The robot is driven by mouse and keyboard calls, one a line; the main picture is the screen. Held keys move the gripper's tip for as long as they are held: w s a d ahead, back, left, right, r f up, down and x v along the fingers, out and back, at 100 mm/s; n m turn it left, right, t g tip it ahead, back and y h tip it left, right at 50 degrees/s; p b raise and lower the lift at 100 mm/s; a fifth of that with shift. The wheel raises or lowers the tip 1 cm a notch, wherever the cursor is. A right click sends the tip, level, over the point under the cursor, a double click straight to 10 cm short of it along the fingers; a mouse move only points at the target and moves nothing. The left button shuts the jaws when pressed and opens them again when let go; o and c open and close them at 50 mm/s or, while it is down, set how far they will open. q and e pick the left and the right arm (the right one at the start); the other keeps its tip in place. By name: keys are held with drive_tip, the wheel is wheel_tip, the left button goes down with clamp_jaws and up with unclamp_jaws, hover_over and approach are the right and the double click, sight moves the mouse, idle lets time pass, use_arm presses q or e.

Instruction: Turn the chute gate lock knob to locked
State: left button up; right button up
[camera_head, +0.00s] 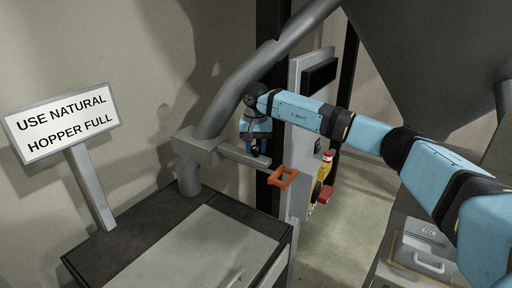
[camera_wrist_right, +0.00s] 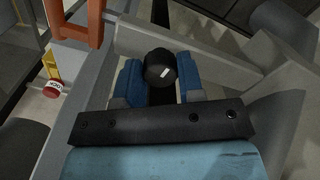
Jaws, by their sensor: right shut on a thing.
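The chute gate lock knob (camera_wrist_right: 159,62) is round and black with a short white mark on its top. In the right wrist view it sits between the blue fingers of my right gripper (camera_wrist_right: 160,80), which is shut on it. The white mark lies slightly slanted. In the head view my right gripper (camera_head: 256,146) reaches down to the grey gate bar (camera_head: 235,153) beside the chute pipe, and the knob is mostly hidden by the fingers. An orange gate handle (camera_head: 283,177) is at the bar's right end. My left gripper is out of view.
The grey chute pipe (camera_head: 233,95) rises behind the gripper. A sign (camera_head: 62,122) reading "USE NATURAL HOPPER FULL" stands left. A control post (camera_head: 300,190) with a red button (camera_head: 327,155) is just right. A dark-topped bin (camera_head: 140,235) is below.

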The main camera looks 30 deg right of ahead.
sight(256, 147)
drive_tip(key=m, duration=0.4)
drive_tip(key=shift+b, duration=0.35)
drive_tip(key=m, duration=0.8)
drive_tip(key=shift+w, duration=0.1)
drive_tip(key=m, duration=0.4)
drive_tip(key=shift+r+m, duration=0.1)
drive_tip(key=shift+m, duration=0.2)
drive_tip(key=o, duration=0.9)
wheel_tip(256, 147, up, 14)
drive_tip(key=shift+f+b, duration=0.1)
drive_tip(key=shift+b, duration=1.05)
